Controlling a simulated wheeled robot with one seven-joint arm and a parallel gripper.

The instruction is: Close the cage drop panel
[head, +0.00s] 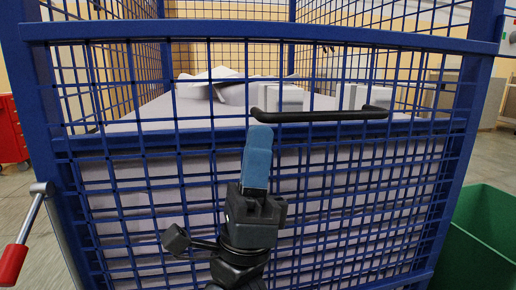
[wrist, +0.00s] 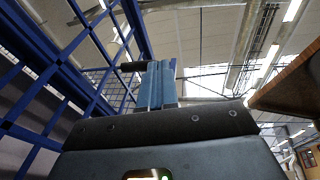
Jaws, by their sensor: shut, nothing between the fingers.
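The cage drop panel (head: 347,172) is a blue wire-mesh front with blue frame bars. It stands roughly upright across the head view; I cannot tell whether it is latched. Its black bar handle (head: 320,116) runs level across the mesh, right of centre. My gripper (head: 259,132) has blue fingers pointing up, shut and empty, in front of the mesh just below the handle's left end. In the wrist view my gripper (wrist: 158,66) shows the fingers pressed together, with a dark handle end (wrist: 133,67) just left of their tips. Contact with it is unclear.
Behind the mesh lie pale stacked sheets (head: 150,112) and white blocks (head: 280,98). A green bin (head: 488,235) stands at the right. A red-gripped lever (head: 15,262) is at the left, with a red cabinet (head: 10,130) beyond. A brown edge (wrist: 290,82) shows in the wrist view.

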